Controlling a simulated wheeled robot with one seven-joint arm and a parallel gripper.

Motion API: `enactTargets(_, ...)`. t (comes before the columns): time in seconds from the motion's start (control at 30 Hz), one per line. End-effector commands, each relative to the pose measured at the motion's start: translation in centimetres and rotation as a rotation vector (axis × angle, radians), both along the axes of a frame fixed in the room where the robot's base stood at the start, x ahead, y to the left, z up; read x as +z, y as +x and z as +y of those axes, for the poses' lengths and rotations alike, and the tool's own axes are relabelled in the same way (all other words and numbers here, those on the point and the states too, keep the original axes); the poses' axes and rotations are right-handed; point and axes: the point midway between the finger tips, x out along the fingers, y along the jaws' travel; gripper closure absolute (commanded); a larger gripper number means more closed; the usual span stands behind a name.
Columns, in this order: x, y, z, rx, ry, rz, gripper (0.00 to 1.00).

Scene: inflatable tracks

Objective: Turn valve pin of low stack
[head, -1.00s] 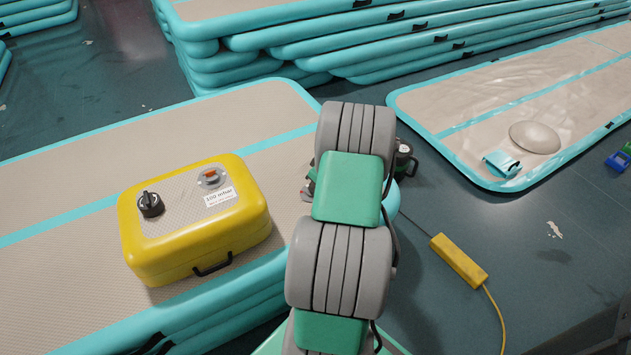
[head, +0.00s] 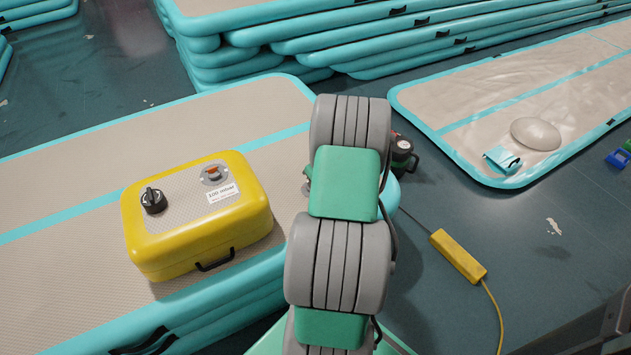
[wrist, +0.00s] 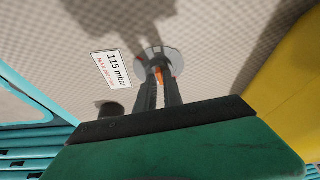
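The low stack (head: 60,290) is a pile of turquoise-edged beige mats in the left half of the head view. In the wrist view, its top surface (wrist: 215,25) carries a round pale valve plate (wrist: 177,60) with an orange valve pin (wrist: 159,75). A white label (wrist: 110,68) beside it reads 115 mbar. My gripper (wrist: 159,72) reaches the valve, with its two dark fingers close together on either side of the pin; they look shut on it. In the head view my arm hides the gripper and most of the valve area.
A yellow case (head: 200,235) with a black knob and a label sits on the low stack; its side shows near my gripper (wrist: 290,75). A yellow block (head: 458,256) with a cable lies on the floor.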

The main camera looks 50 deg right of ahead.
Motion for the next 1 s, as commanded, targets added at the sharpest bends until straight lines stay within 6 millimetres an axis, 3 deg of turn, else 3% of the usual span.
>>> enactTargets(0.2, -0.1, 0.0, 0.0, 0.0, 0.001, 0.002, 0.72)
enactTargets(0.47, 0.3, -0.2, 0.0, 0.0, 0.001, 0.002, 0.72)
enactTargets(0.8, 6.3, -2.5, 0.4, 0.0, -0.001, 0.0, 0.72)
enactTargets(1.0, 7.2, -3.0, 0.5, 0.0, 0.001, 0.002, 0.72)
